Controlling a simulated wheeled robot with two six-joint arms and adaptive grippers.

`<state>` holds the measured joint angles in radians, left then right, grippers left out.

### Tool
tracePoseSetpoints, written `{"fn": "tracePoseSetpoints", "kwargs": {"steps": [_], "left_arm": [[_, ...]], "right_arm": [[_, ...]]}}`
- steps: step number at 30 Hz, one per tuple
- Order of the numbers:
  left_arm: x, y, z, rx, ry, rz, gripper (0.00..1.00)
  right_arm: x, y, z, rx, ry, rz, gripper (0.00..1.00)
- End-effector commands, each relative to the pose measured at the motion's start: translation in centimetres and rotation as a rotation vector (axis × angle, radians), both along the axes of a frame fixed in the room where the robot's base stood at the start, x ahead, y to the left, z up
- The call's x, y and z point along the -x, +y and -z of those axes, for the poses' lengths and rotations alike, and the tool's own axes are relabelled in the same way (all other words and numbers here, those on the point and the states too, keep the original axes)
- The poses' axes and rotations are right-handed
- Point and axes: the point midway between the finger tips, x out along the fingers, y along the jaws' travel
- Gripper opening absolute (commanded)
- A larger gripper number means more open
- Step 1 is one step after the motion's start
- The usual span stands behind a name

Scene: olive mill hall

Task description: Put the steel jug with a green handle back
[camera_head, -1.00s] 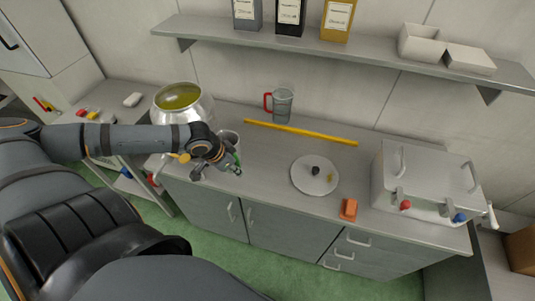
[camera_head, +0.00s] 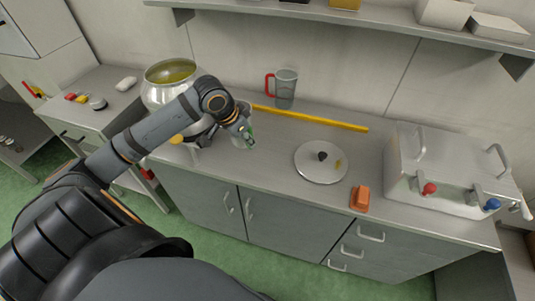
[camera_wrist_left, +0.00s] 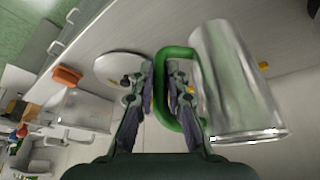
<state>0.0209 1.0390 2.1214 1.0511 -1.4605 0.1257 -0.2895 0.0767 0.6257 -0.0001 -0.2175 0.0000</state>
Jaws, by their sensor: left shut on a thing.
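The steel jug (camera_wrist_left: 235,85) with a green handle (camera_wrist_left: 165,100) fills the right of the left wrist view. My left gripper (camera_wrist_left: 168,82) is shut on the green handle, with one finger on each side of it. In the head view the left gripper (camera_head: 249,140) is over the left part of the counter, beside the large steel vessel. The jug (camera_head: 243,108) is mostly hidden there behind my gripper and arm. I cannot tell whether its base touches the counter. My right gripper is not in view.
The steel vessel (camera_head: 153,96) with yellow-green liquid stands left of the jug.

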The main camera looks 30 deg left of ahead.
Motion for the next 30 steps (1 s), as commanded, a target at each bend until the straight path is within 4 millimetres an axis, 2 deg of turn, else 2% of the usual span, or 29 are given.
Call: {"fn": "tracePoseSetpoints", "kwargs": {"steps": [8, 12, 15, 23, 27, 30], "left_arm": [[-3.4, -1.5, 1.3, 0.015, 0.007, 0.003, 0.0], [-5.7, -1.8, 4.3, 0.012, 0.01, 0.001, 0.0], [-6.8, -2.0, 5.8, 0.007, 0.009, 0.002, 0.0], [-7.7, -2.0, 7.0, 0.004, 0.007, 0.003, 0.0], [-7.8, -2.2, 9.0, 0.005, 0.012, 0.002, 0.0], [-7.9, -2.1, 10.1, 0.003, 0.01, 0.004, 0.0]], "right_arm": [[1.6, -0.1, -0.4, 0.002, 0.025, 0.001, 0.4], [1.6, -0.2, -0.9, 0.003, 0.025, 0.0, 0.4], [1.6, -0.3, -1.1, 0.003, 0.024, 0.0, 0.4], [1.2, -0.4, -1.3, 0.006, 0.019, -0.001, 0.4], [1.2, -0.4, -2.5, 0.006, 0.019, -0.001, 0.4], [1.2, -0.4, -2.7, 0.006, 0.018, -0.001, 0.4]]}}
